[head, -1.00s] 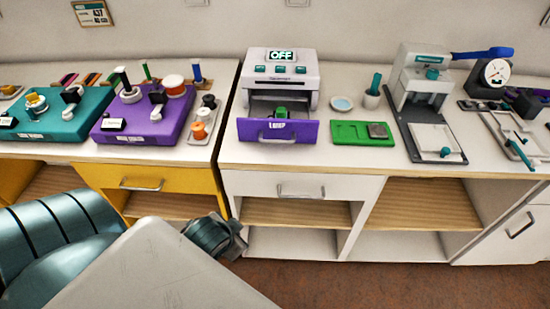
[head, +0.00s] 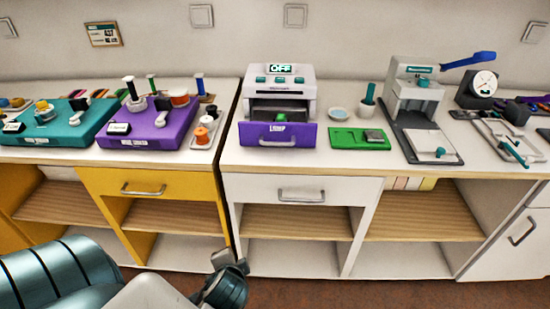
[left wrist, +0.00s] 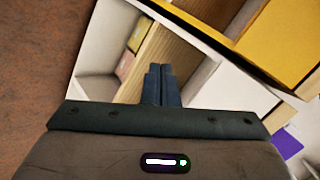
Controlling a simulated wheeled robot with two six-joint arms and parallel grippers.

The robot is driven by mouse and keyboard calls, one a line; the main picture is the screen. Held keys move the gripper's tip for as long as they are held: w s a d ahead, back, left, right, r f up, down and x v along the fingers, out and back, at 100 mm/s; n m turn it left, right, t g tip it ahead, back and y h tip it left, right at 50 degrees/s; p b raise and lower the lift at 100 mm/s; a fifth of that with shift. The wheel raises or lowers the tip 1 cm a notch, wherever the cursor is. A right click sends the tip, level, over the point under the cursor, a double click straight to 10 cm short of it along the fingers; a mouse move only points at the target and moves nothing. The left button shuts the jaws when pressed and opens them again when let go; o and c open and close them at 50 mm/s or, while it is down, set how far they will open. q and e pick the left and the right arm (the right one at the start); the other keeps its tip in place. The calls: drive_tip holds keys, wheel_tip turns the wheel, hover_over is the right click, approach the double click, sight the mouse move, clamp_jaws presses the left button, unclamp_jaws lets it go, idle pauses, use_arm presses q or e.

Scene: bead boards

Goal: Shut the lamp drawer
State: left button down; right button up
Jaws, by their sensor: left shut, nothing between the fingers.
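The lamp drawer (head: 277,134) has a purple front with a white label and a grey handle. It stands pulled out from the white machine (head: 279,92) with the OFF display, on the white counter. Something green shows inside behind its front. My left gripper (head: 232,262) is low in front of the cabinets, below and left of the drawer and apart from it. In the left wrist view its fingers (left wrist: 160,84) are together and empty, pointing toward the shelves. My right gripper is in neither view.
Left of the machine are a purple board (head: 150,132) and a teal board (head: 60,125) with pegs and beads. Right of it are a green tray (head: 343,140) and a grey press (head: 415,90). The white cabinet drawer (head: 345,190) below is shut.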

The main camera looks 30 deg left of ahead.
use_arm(q)
drive_tip(key=w+a+r+m+t+y+p, duration=0.1)
drive_tip(key=w+a+r+m+t+y, duration=0.1)
drive_tip(key=w+r+m+t+y, duration=0.25)
drive_tip(key=m+t+p, duration=0.3)
drive_tip(key=m+t, duration=0.3)
drive_tip(key=m, duration=1.3)
approach(275, 164)
drive_tip(key=s+d+r, duration=0.2)
drive_tip(key=s+r, duration=0.1)
drive_tip(key=p+x, duration=0.3)
drive_tip(key=x, duration=0.9)
drive_tip(key=shift+w+p, duration=0.1)
drive_tip(key=shift+p, duration=0.25)
drive_tip(key=shift+w+a, duration=0.4)
drive_tip(key=shift+w, duration=0.1)
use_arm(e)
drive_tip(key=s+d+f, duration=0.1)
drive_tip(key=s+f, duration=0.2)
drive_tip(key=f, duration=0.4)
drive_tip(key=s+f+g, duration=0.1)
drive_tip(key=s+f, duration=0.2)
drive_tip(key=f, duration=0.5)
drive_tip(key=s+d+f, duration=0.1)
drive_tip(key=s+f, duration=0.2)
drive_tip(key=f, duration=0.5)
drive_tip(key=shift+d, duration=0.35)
use_arm(q)
drive_tip(key=shift+w+r, duration=0.1)
